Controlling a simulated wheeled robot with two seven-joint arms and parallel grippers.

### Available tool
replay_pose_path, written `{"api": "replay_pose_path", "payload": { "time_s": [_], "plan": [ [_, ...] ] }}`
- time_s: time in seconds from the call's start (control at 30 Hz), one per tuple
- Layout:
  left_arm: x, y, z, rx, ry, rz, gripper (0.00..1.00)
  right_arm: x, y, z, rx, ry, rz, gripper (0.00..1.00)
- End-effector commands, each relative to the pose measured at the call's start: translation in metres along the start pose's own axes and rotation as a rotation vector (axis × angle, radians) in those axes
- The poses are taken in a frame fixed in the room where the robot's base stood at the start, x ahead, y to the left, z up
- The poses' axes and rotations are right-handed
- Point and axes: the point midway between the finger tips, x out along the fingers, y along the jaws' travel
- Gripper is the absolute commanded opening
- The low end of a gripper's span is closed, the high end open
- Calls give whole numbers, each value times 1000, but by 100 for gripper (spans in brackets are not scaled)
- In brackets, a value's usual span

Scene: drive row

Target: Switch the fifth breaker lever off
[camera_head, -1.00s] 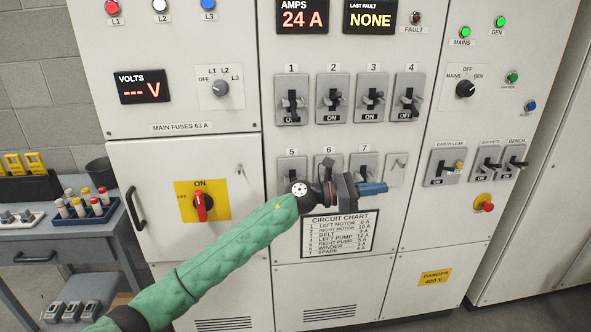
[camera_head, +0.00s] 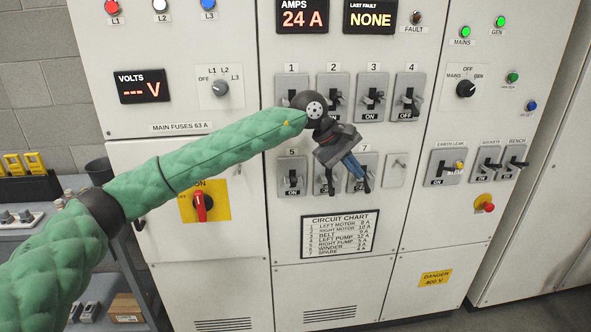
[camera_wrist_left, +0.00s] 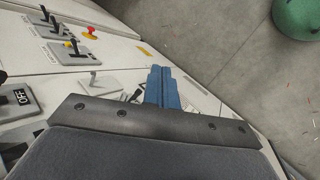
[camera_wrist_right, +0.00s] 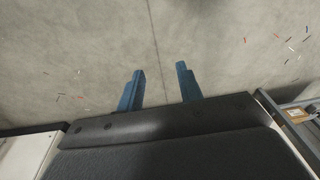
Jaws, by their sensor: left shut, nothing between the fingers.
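The fifth breaker (camera_head: 291,176) is in the lower row of the middle cabinet in the head view. It has a grey plate and a black lever, and its label reads ON. My left gripper (camera_head: 363,182) is shut and empty, its blue fingers pointing down and right in front of breaker 7, to the right of the fifth breaker. I cannot tell whether it touches the panel. Its closed fingers (camera_wrist_left: 163,86) also show in the left wrist view. My right gripper (camera_wrist_right: 160,86) is open and empty above the floor in the right wrist view.
Breakers 1 to 4 fill the row above, with breaker 4 (camera_head: 407,97) labelled OFF. My left gripper partly covers breaker 6 (camera_head: 320,178). A circuit chart (camera_head: 339,234) is below. A red rotary switch (camera_head: 202,206) is at left. A side table stands at far left.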

Motion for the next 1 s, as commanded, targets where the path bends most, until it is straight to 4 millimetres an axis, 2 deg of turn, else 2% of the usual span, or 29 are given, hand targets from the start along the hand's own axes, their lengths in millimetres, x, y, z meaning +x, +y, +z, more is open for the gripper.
{"api": "replay_pose_path", "payload": {
  "time_s": [0.3, 0.6, 0.8, 1.0],
  "plan": [
    [-72, -7, -35, 211, 267, -263, 0, -9, -1, -5, 0, 6, -1, 36],
    [-148, -11, -59, 327, 471, -501, 0, -11, -1, -4, 0, 1, -2, 36],
    [-177, -12, -64, 353, 534, -582, 0, -14, -2, -4, 0, 3, -2, 36],
    [-182, -13, -65, 358, 544, -599, 0, -16, -2, -6, 0, 7, -2, 36]
  ]
}}
